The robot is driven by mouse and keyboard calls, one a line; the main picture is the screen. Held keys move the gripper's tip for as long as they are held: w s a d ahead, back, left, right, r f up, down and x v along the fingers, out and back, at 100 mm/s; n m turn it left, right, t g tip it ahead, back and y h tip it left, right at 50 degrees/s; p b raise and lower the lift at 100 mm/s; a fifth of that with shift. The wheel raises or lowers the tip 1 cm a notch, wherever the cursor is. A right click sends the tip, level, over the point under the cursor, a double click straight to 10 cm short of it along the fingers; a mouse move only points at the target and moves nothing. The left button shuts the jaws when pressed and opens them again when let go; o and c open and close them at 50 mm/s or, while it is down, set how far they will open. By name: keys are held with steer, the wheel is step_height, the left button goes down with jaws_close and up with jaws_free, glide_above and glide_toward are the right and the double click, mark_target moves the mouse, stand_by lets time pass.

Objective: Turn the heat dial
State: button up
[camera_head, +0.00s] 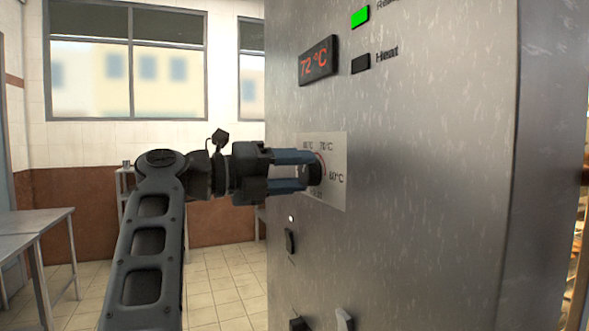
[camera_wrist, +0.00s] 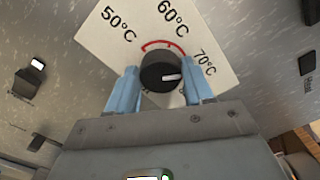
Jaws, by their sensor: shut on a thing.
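The heat dial (camera_head: 314,172) is a round black knob on a pale scale plate (camera_head: 335,150) fixed to the steel front panel. A red arc runs along the 50°C to 70°C side. My gripper (camera_head: 308,171) reaches in from the left, its blue fingers one on each side of the dial and shut on it. The fingers (camera_wrist: 163,80) hide part of the lower scale. A red display (camera_head: 318,61) above reads 72 °C.
A green indicator (camera_head: 360,16) is lit and the Heat indicator (camera_head: 361,64) below it is dark. A small switch (camera_head: 290,241) and more controls (camera_head: 344,320) sit lower on the panel. A metal table (camera_head: 30,222) stands at left; tiled floor is clear.

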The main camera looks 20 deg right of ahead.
steer(key=shift+r, duration=0.1)
steer(key=o, duration=1)
steer(key=shift+a, duration=0.1)
steer(key=a, duration=0.7)
steer(key=shift+a+b, duration=0.35)
